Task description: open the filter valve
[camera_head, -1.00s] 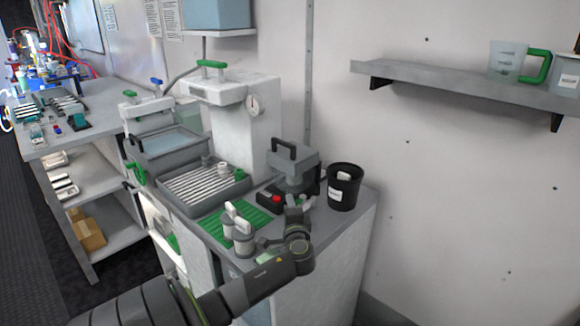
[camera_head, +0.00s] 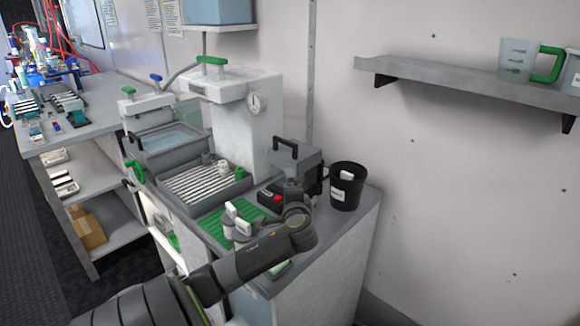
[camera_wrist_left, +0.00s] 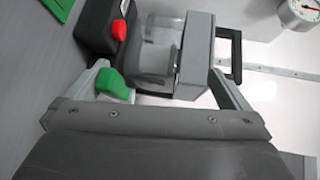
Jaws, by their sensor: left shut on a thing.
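I cannot tell which is the filter valve. My left gripper (camera_head: 290,190) is at the grey unit (camera_head: 299,160) with a black handle, far from these handles. A green tab (camera_wrist_left: 112,85) lies by the left finger. My right gripper is out of view.
A black base with a red button (camera_head: 278,198) sits beside the unit. A black bin (camera_head: 346,186) stands to its right. A slatted tray (camera_head: 205,185) and a green mat (camera_head: 215,228) with white canisters (camera_head: 240,222) lie left. A wall shelf (camera_head: 450,80) holds a jug.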

